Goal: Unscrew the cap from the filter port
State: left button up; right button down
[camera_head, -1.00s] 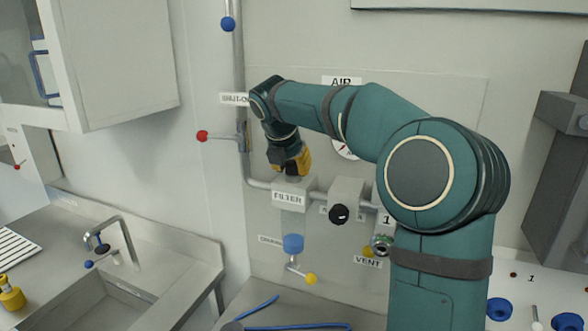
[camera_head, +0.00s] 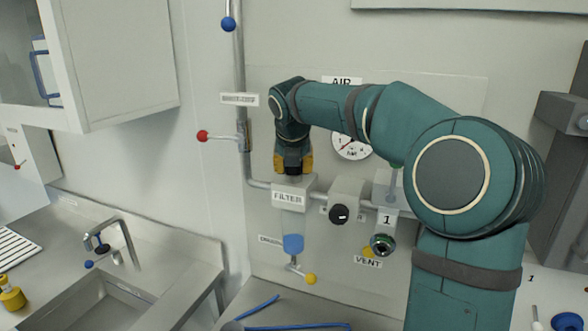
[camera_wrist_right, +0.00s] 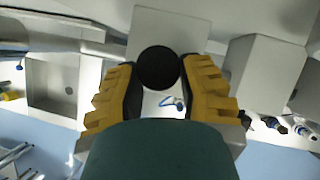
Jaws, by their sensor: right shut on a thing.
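The filter housing (camera_head: 289,198) is a light grey block labelled FILTER on the wall pipe. It also shows behind the cap in the right wrist view (camera_wrist_right: 185,28). The cap (camera_wrist_right: 158,67) is round and black in the right wrist view, between the two yellow and black fingers. My right gripper (camera_head: 293,173) points down at the top of the filter housing, and it also shows in the right wrist view (camera_wrist_right: 158,78), shut on the cap. My left gripper is not in view.
A regulator block with a black knob (camera_head: 339,214) stands right of the filter, below a pressure gauge (camera_head: 351,146). A blue bowl (camera_head: 293,244) and yellow-tipped drain valve (camera_head: 310,279) hang below. A red-tipped lever (camera_head: 202,136) is at left. A sink (camera_head: 108,302) lies lower left.

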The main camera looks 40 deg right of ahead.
jog(key=shift+s+d+f, duration=0.1)
jog(key=shift+f, duration=0.05)
jog(key=shift+s+d+n+t+y, duration=0.15)
jog(key=shift+n+y, duration=0.25)
jog(key=shift+n, duration=0.6)
jog(key=shift+w+a+n+t+y, duration=0.1)
jog(key=shift+n+t+y, duration=0.25)
jog(key=shift+n, duration=0.65)
jog(key=c, duration=0.7)
grip_release()
jog(key=shift+d, duration=0.1)
jog(key=shift+m, duration=0.4)
jog(key=shift+m+g+h, duration=0.3)
jog(key=shift+m+h, duration=0.15)
jog(key=shift+m, duration=0.25)
